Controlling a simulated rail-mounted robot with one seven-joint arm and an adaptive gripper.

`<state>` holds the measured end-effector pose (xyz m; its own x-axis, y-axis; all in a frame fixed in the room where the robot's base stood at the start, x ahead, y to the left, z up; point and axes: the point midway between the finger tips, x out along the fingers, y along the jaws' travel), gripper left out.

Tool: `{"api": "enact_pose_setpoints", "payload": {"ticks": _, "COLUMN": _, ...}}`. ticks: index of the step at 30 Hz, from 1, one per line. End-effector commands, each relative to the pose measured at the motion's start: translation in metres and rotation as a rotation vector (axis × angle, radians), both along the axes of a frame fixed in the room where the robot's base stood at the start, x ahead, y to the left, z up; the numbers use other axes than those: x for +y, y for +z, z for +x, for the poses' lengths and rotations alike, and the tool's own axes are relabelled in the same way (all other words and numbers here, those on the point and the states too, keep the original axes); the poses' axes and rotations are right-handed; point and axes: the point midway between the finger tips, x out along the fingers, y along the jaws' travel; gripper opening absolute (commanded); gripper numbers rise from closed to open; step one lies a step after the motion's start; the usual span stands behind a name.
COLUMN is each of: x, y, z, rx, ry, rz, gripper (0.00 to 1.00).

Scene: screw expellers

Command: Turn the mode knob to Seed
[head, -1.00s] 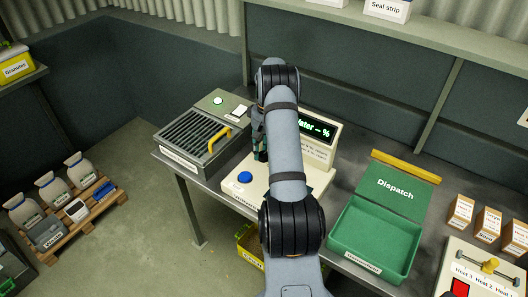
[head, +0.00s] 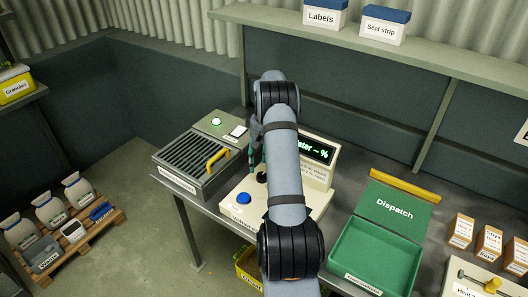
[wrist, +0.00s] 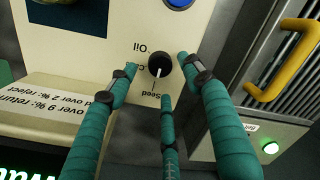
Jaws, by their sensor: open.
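The mode knob (wrist: 159,64) is a round black knob with a white pointer line on a cream panel (wrist: 80,50). In the wrist view its pointer aims downward, towards the word Seed; the labels Oil and a partly hidden one lie to its left. My gripper (wrist: 160,74) is open, its teal fingers spread around the knob, one at the left, one at the right and one below. I see no clear contact. In the head view my gripper (head: 257,155) is over the cream tester, partly hidden by my arm, with the dark knob (head: 262,177) below it.
A blue button (head: 244,198) sits in front of the knob. A display (head: 316,150) stands behind and right. A grille box with a yellow handle (head: 217,158) is close on the left. The green Dispatch box (head: 384,215) is to the right.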

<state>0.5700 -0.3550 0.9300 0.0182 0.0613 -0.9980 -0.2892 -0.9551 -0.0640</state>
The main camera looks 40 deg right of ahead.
Motion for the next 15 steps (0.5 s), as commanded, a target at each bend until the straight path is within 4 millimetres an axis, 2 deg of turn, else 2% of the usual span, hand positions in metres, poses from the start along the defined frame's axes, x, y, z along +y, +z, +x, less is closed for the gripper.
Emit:
{"api": "enact_pose_setpoints", "payload": {"ticks": 1, "x": -0.002, "y": 0.012, "z": 0.001, "rx": -0.004, "ry": 0.0, "rz": -0.003, "gripper": 0.5}}
{"api": "enact_pose_setpoints", "payload": {"ticks": 6, "x": -0.004, "y": 0.047, "z": 0.0, "rx": -0.003, "ry": 0.0, "rz": -0.003, "gripper": 0.5}}
{"api": "enact_pose_setpoints", "payload": {"ticks": 10, "x": -0.005, "y": 0.065, "z": -0.001, "rx": -0.002, "ry": 0.0, "rz": -0.002, "gripper": 0.5}}
{"api": "enact_pose_setpoints", "payload": {"ticks": 15, "x": -0.005, "y": 0.075, "z": -0.002, "rx": 0.0, "ry": 0.0, "rz": -0.001, "gripper": 0.5}}
